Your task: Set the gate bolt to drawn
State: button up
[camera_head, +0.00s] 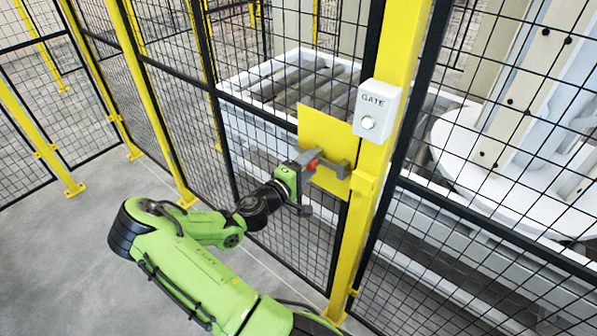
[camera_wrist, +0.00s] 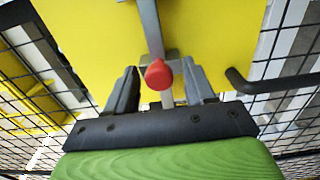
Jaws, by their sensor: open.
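The gate bolt is a grey bar with a red knob (camera_wrist: 158,74) on a yellow plate (camera_wrist: 215,40). In the head view the red knob (camera_head: 312,164) shows at the lower left of the yellow plate (camera_head: 325,135), beside the yellow gate post (camera_head: 385,130). My gripper (camera_wrist: 160,82) is open in the wrist view, with one dark finger on each side of the red knob. Whether either finger touches the knob cannot be told. In the head view my gripper (camera_head: 300,172) is at the bolt and partly hides it.
A white GATE button box (camera_head: 376,110) is on the post above the bolt. Black mesh fence panels (camera_head: 270,140) stand on both sides. A white roller conveyor (camera_head: 300,85) is behind the fence. Grey floor (camera_head: 60,260) is clear at the left.

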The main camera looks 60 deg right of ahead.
jog(key=w+a, duration=0.2)
jog(key=a, duration=1.3)
jog(key=shift+w+b, duration=0.2)
jog(key=shift+b, duration=0.25)
jog(key=shift+a, duration=0.1)
